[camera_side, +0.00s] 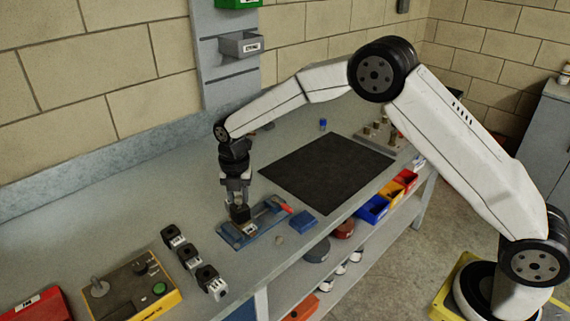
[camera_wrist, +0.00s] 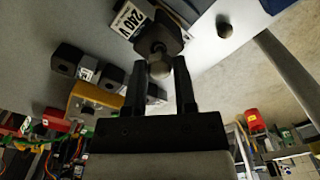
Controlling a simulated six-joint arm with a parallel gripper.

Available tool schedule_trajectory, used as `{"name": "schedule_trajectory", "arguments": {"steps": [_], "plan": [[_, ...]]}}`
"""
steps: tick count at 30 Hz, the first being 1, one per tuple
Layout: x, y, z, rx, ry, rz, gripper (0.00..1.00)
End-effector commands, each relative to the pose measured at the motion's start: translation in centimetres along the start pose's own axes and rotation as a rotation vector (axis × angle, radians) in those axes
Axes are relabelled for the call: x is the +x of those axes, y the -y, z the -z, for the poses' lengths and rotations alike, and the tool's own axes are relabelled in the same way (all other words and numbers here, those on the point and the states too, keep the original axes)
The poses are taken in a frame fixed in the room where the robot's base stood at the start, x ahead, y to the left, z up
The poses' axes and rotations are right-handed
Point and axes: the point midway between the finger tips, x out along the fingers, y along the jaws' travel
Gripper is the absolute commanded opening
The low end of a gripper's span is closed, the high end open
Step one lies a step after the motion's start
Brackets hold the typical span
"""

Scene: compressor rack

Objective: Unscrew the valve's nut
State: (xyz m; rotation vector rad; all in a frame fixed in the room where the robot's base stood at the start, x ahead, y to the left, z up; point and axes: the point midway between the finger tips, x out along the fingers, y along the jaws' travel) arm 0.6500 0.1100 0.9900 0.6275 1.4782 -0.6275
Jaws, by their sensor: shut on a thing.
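The valve (camera_side: 240,214) has a black block-shaped body and sits in a blue fixture (camera_side: 228,238) with a red handle (camera_side: 285,207). In the wrist view the black body (camera_wrist: 158,36) carries a white label reading 240V. A rounded grey nut (camera_wrist: 159,68) shows at the valve's end, between the fingertips. My gripper (camera_side: 238,201) points down over the valve, and in the wrist view my gripper (camera_wrist: 160,78) has one finger on each side of the nut, shut on it. The valve's lower part is hidden from the side.
Several black-topped valve-like parts (camera_side: 188,256) stand left of the fixture, near a yellow control box (camera_side: 150,305). A dark mat (camera_side: 325,172) lies bare behind.

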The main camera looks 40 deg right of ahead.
Motion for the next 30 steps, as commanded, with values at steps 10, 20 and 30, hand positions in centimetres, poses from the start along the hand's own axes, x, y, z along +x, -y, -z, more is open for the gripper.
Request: {"name": "schedule_trajectory", "arguments": {"steps": [10, 20, 30], "plan": [[-0.7, 0.0, 0.0, 0.0, 0.0, 0.0, 0.0], [-1.9, 0.0, 0.0, 0.0, 0.001, -0.001, 0.0], [-3.1, 0.0, 0.0, 0.0, 0.001, -0.001, 0.0]]}}
